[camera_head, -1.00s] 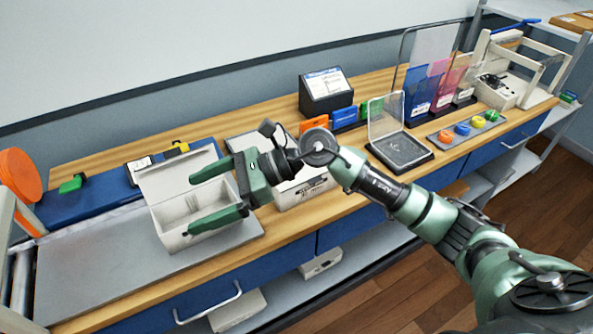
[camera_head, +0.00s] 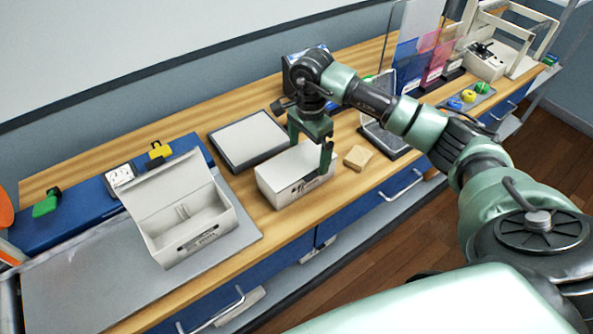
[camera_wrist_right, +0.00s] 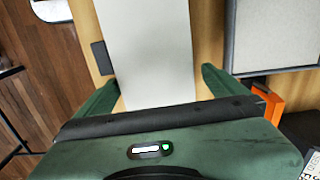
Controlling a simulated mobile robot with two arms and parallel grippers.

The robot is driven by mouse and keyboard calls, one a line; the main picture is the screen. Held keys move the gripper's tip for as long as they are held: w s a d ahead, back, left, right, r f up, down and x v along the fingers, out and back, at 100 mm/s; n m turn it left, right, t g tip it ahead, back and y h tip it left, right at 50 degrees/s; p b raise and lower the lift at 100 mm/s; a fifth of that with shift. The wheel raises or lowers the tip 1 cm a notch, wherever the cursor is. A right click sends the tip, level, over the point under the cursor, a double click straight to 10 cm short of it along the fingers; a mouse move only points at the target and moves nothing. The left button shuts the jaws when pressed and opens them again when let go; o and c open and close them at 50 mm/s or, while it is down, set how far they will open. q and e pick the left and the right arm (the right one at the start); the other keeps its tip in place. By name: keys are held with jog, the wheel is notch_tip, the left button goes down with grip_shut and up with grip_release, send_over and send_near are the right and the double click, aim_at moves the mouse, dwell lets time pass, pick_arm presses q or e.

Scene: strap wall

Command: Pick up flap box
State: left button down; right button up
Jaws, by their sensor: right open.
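A white box with its flap lid raised (camera_head: 190,220) stands open at the left on a grey mat. A second white box (camera_head: 285,182), closed and with dark print on its front, sits on the wooden bench to its right. My right gripper (camera_head: 310,152) is over this closed box, open and pointing down, with a finger at either side of it. In the right wrist view, a white top surface (camera_wrist_right: 150,50) lies between the two green fingers (camera_wrist_right: 158,88), with gaps at both sides. My left gripper is not in view.
A dark-edged pale tray (camera_head: 250,140) lies behind the closed box. A small tan block (camera_head: 358,157) lies right of it, near a clear-lidded case (camera_head: 388,138). The grey mat (camera_head: 95,285) is bare at its front left.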

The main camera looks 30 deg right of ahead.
jog(key=shift+f, duration=0.3)
jog(key=f+p, duration=0.2)
jog(key=f, duration=0.1)
jog(key=f+p, duration=0.1)
jog(key=shift+s+a+f, duration=0.15)
jog(key=shift+s, duration=0.15)
jog(key=shift+f, duration=0.25)
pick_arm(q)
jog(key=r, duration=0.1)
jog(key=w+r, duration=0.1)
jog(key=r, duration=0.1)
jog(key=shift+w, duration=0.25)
pick_arm(e)
jog(key=shift+w, duration=0.1)
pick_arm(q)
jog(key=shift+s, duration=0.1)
pick_arm(e)
jog(key=c, duration=1.3)
